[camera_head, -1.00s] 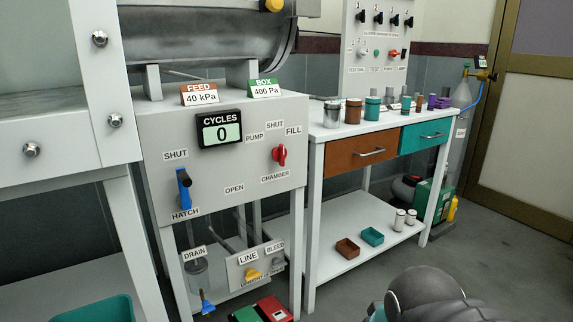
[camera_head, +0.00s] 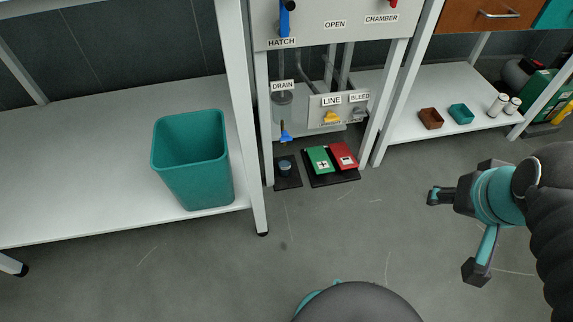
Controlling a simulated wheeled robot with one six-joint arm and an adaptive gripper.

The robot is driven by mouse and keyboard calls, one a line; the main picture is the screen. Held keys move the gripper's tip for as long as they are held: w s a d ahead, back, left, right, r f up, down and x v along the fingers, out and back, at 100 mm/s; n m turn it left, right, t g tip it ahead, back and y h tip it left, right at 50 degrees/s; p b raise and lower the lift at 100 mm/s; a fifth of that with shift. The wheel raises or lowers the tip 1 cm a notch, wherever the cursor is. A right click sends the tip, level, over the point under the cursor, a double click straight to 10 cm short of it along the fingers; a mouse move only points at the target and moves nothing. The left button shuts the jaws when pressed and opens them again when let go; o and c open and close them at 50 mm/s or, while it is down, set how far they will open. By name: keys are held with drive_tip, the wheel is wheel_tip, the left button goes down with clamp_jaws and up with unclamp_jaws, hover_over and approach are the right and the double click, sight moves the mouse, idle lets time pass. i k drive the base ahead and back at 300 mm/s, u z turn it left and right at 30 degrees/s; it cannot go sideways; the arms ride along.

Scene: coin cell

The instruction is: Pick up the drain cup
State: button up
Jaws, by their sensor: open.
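A small dark blue-grey cup (camera_head: 285,168), which looks like the drain cup, stands on a black mat (camera_head: 288,182) on the floor. It is below the blue-handled drain valve (camera_head: 286,137) and the label reading DRAIN (camera_head: 283,85). My gripper (camera_head: 452,235) is at the right, over the floor and well to the right of the cup. Its two fingers are spread wide with nothing between them.
Green (camera_head: 319,160) and red (camera_head: 342,156) pedals sit right of the cup. A table leg (camera_head: 253,170) stands close at its left. A teal bin (camera_head: 190,160) is on the left shelf. The right shelf holds two small trays (camera_head: 431,118). The floor in front is clear.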

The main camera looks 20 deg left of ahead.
sight(284, 162)
drive_tip(key=u, duration=1.05)
